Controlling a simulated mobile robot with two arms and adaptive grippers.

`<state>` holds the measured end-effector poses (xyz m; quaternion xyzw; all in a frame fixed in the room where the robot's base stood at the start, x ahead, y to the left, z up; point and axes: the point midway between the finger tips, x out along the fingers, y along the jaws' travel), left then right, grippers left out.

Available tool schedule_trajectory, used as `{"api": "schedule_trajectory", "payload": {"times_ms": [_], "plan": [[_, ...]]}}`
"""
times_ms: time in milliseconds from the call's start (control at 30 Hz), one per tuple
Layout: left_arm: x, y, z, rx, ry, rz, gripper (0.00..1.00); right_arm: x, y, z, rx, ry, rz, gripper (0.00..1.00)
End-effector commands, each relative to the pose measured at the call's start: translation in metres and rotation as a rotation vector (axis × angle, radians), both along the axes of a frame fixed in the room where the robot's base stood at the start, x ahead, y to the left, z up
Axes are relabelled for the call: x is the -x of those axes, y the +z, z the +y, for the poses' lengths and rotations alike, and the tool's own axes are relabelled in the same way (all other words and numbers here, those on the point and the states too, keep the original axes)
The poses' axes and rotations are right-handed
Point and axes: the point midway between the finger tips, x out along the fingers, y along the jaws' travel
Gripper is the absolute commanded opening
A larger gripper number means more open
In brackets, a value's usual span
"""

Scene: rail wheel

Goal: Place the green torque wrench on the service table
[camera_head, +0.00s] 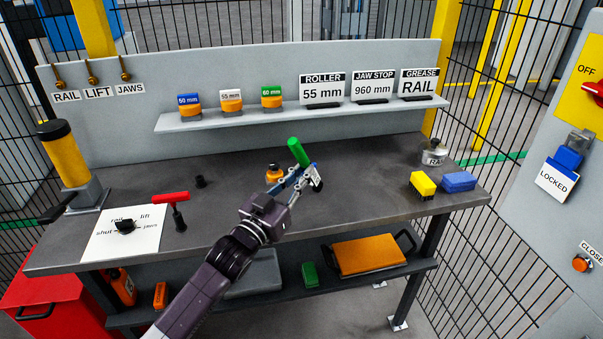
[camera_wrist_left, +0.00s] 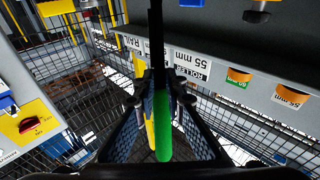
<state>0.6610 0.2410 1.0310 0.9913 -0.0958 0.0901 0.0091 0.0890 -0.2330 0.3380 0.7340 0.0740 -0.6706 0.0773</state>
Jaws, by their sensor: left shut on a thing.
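The green torque wrench (camera_head: 299,152) is in my left gripper (camera_head: 307,176), which is shut on it over the middle of the service table (camera_head: 360,175). In the head view its green handle sticks up, tilted to the left, above the fingers. In the left wrist view the green handle (camera_wrist_left: 162,125) lies between the fingers (camera_wrist_left: 160,98), and a dark shaft runs up from it. I cannot tell how far the wrench is above the tabletop. My right gripper is not in view.
An orange-topped piece (camera_head: 274,173) stands just left of my gripper. A red T-handled tool (camera_head: 175,208), a white sheet (camera_head: 120,235) and a yellow cylinder (camera_head: 68,155) are at left. Yellow (camera_head: 422,185) and blue (camera_head: 458,181) blocks sit at right. A shelf (camera_head: 300,115) runs behind.

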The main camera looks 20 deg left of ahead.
Motion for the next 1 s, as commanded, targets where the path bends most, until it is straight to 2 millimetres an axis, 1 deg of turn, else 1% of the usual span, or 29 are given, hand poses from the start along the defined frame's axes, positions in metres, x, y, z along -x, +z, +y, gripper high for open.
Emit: {"api": "schedule_trajectory", "payload": {"times_ms": [133, 267, 300, 433, 733, 833, 933, 1000], "plan": [[0.0, 0.002, 0.0, 0.0, 0.0, -0.004, 0.0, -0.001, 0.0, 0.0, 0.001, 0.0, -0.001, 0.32], [0.0, -0.001, 0.0, 0.001, 0.0, -0.004, 0.0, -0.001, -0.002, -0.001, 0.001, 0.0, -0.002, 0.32], [0.0, -0.002, 0.0, 0.0, 0.0, 0.0, 0.14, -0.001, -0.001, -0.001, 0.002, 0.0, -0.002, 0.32], [0.0, -0.002, 0.0, 0.0, 0.0, 0.0, 0.28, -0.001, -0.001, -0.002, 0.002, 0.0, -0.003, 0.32], [0.0, -0.001, 0.0, -0.001, 0.0, -0.002, 0.28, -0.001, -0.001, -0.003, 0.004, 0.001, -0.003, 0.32], [0.0, 0.004, 0.0, -0.002, 0.0, -0.002, 0.28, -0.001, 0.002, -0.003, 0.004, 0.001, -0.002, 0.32], [0.009, -0.002, 0.002, -0.001, 0.0, 0.0, 0.28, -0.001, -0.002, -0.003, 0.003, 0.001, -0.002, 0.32], [0.018, -0.004, 0.004, -0.001, 0.0, 0.0, 0.28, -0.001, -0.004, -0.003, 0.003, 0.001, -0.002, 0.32]]}}
